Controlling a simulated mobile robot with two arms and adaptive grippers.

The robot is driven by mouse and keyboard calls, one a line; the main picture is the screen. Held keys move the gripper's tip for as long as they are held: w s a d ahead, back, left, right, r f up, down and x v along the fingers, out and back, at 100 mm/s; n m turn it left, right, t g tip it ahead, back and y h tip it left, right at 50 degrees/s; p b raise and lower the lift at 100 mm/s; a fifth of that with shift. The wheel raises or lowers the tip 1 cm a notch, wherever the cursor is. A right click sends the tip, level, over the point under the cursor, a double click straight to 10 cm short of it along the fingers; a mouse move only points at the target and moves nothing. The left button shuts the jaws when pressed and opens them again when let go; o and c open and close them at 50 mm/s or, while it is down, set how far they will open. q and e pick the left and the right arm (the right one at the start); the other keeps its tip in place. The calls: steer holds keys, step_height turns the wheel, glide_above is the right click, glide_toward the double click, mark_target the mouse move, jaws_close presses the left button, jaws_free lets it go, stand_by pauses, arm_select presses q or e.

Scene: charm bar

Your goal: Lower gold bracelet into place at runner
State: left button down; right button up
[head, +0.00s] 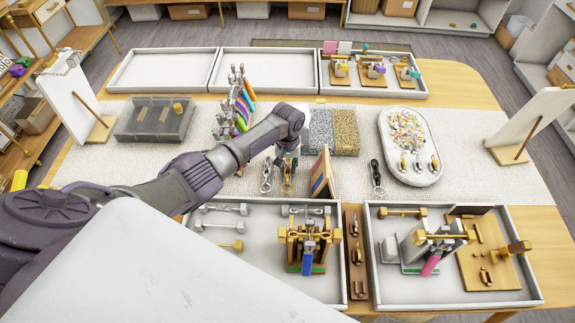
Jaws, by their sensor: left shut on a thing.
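My left gripper (287,149) reaches in from the left and points down over the middle of the runner (478,180), a pale woven cloth across the table. It is shut on the gold bracelet (287,184), a short linked strip hanging below the fingers. The fingers hide its upper end. I cannot tell whether its lower end touches the runner. A silver bracelet (266,179) lies just left of it, and a dark bracelet (376,176) lies farther right. My right gripper is not in view.
A small striped board (322,174) stands close to the right of the gold bracelet. Grey and gold glittery boxes (345,132) sit behind. A white oval tray (425,178) of charms is at right. Front trays (380,303) hold stands and bars. Bare runner shows between striped board and dark bracelet.

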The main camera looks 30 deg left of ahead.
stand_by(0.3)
arm_select(q)
steer(key=c, duration=0.9)
jaws_free()
step_height(320, 180, up, 12)
steer(key=shift+s+f, duration=0.1)
steer(key=shift+f, duration=0.05)
